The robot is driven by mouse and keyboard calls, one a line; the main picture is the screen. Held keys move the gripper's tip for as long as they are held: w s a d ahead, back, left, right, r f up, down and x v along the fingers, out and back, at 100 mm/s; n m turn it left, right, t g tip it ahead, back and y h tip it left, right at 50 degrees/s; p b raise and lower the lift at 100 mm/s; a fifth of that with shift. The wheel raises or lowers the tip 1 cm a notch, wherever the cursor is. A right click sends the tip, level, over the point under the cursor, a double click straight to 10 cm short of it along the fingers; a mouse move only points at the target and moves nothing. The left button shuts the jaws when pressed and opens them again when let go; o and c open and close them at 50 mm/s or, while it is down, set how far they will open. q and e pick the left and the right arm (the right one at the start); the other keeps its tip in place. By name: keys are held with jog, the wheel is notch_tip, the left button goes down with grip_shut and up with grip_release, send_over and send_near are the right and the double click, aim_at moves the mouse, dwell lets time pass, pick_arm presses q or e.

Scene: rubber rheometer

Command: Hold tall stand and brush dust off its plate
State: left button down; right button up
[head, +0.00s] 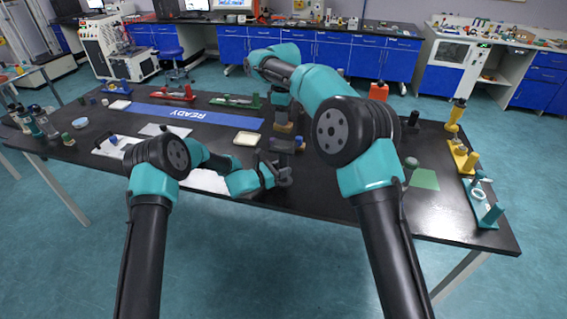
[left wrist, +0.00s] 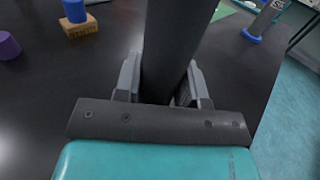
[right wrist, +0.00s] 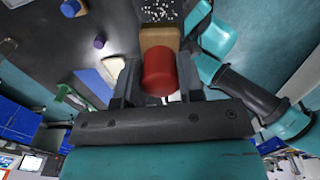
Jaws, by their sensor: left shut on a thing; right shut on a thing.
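The tall stand is a dark upright column with a flat dark plate (head: 282,144) on top. My left gripper (head: 283,177) is shut on the column (left wrist: 174,45), below the plate. White dust specks lie on the plate, seen at the top of the right wrist view (right wrist: 162,9). My right gripper (right wrist: 158,85) is shut on the red handle of a brush (right wrist: 159,70) with a tan head. The tan head is at the plate's edge in that view; I cannot tell if it touches. In the head view my right arm partly hides the brush and gripper.
A wooden block with a blue knob (left wrist: 81,27) and a purple piece (left wrist: 8,46) stand near the stand. A cream tray (head: 246,138) lies left of it. Colored racks (head: 482,205) line the table's right end. The dark tabletop (head: 330,190) is clear at front right.

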jog(key=shift+a, duration=0.1)
dwell(0.4)
jog(key=a, duration=0.2)
jog(key=w+a+r, duration=0.1)
jog(key=shift+a, duration=0.15)
dwell(0.4)
